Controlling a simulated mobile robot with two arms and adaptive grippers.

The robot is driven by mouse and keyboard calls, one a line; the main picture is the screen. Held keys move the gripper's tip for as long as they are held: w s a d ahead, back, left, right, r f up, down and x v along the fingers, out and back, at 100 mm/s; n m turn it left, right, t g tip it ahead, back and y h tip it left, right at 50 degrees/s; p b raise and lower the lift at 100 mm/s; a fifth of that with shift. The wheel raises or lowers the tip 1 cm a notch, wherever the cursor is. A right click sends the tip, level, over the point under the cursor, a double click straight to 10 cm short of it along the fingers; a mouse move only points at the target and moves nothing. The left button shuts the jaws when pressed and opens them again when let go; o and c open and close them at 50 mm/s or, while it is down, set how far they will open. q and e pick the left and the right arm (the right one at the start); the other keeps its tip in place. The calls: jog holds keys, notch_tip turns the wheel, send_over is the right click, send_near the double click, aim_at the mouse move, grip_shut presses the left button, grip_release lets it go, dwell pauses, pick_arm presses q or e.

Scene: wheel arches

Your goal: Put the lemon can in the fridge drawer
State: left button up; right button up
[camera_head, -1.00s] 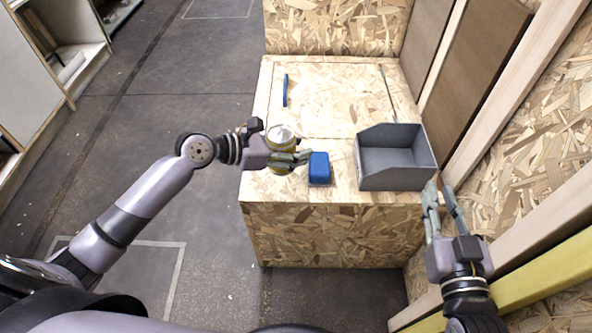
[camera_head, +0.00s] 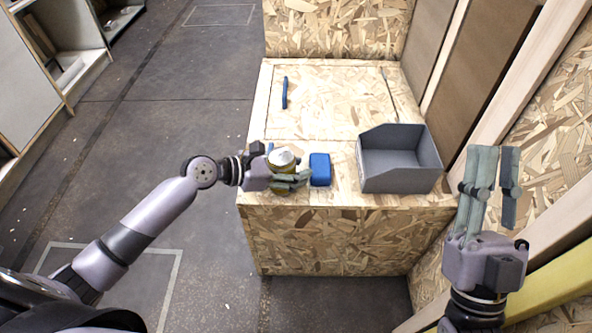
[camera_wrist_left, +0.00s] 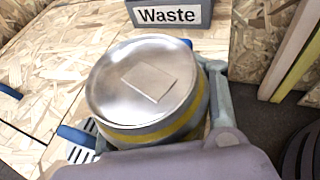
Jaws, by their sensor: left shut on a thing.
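A can (camera_head: 281,158) with a silver top and a yellow band is held in my left gripper (camera_head: 296,179), over the near left part of the wooden counter. In the left wrist view the can (camera_wrist_left: 145,85) fills the middle, with a pale square on its lid and the fingers around its side. I cannot read a lemon label on it. My right gripper (camera_head: 496,165) is empty, its fingers apart, right of the counter. I cannot make out an open fridge drawer.
A grey bin (camera_head: 400,185) stands at the counter's right; the left wrist view shows its label "Waste" (camera_wrist_left: 166,15). A blue block (camera_head: 320,170) is close beside the left fingers. A blue bar (camera_head: 285,92) lies on the counter top (camera_head: 335,105), whose middle is clear.

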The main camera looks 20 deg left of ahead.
dwell(0.3)
pick_arm(q)
jog(key=o, duration=1.6)
jog(key=shift+f, duration=0.1)
